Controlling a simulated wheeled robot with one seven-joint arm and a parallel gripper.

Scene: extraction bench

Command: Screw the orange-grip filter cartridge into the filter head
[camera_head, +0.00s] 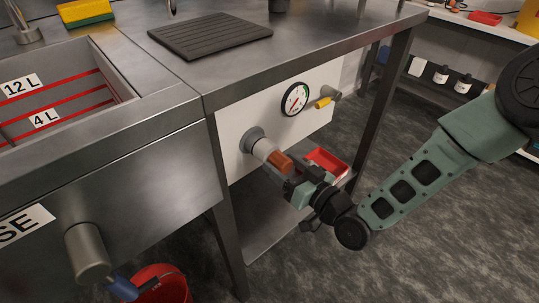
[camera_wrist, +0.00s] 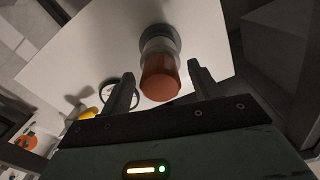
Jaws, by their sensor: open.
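The filter cartridge is a pale cylinder (camera_head: 264,148) with an orange grip (camera_head: 279,163). It points out from the grey filter head (camera_head: 252,138) on the white panel (camera_head: 231,154) under the bench. The head's dark ring also shows in the wrist view (camera_wrist: 158,34), with the orange grip (camera_wrist: 160,78) facing me. My gripper (camera_head: 296,178) is open just in front of the grip. In the wrist view my two fingers (camera_wrist: 162,88) stand on either side of the grip's end, with gaps visible. How far the cartridge is threaded in cannot be told.
A pressure gauge (camera_head: 295,99) and a yellow-handled valve (camera_head: 323,102) sit right of the filter head. A red tray (camera_head: 327,162) lies below the panel.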

